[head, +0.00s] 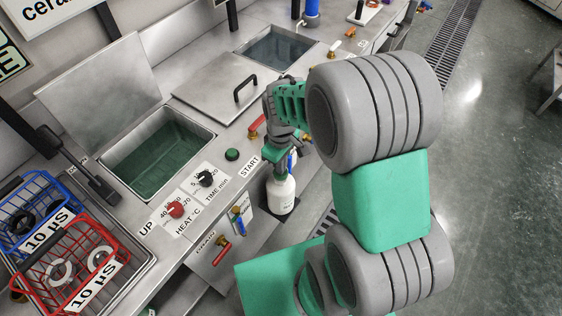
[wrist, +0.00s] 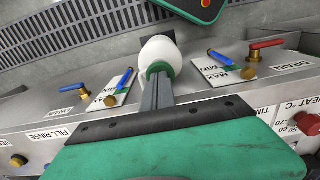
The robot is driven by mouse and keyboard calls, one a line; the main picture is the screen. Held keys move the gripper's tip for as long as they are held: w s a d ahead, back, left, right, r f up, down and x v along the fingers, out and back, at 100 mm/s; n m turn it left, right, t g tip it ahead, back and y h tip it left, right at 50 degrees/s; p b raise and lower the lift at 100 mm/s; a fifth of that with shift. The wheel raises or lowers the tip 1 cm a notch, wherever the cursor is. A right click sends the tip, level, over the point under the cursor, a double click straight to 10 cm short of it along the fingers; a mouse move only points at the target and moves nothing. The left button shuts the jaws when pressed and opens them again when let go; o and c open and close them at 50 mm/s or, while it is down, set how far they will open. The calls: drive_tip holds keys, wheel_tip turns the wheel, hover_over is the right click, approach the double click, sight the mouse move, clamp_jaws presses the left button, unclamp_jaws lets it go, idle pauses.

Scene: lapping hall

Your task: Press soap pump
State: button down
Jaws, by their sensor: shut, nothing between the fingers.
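The soap pump bottle (head: 281,195) is white and stands upright in front of the steel counter, below my arm in the head view. In the wrist view its white body (wrist: 160,51) shows just beyond my fingertips, with a green collar (wrist: 159,67) at its top. My gripper (wrist: 156,78) is shut and empty, its fingers pointing at the pump top. The fingers cover much of the pump head. I cannot tell whether they touch it or how far it is pushed down. In the head view my arm and gripper (head: 279,158) are over the bottle.
The steel counter holds an open tank (head: 160,165), a closed lid (head: 228,88), a heat knob (head: 175,209) and a green start button (head: 232,154). Blue and red valve levers (wrist: 266,44) stick out of its front near the bottle. Blue and red baskets (head: 75,270) stand at the left.

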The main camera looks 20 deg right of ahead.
drive_tip(key=shift+s+f, duration=0.15)
drive_tip(key=shift+s, duration=0.05)
wheel_tip(320, 180, up, 5)
drive_tip(key=p, duration=0.4)
drive_tip(key=shift+w+f, duration=0.1)
drive_tip(key=shift+w, duration=0.05)
wheel_tip(320, 180, up, 10)
drive_tip(key=b, duration=0.1)
drive_tip(key=shift+f+b, duration=0.25)
drive_tip(key=shift+b, duration=0.1)
drive_tip(key=s+f+m, duration=0.1)
drive_tip(key=s+m, duration=0.6)
wheel_tip(320, 180, up, 7)
drive_tip(key=a+t, duration=0.1)
drive_tip(key=t, duration=0.2)
drive_tip(key=shift+s+a+t, duration=0.25)
drive_tip(key=shift+t, duration=0.05)
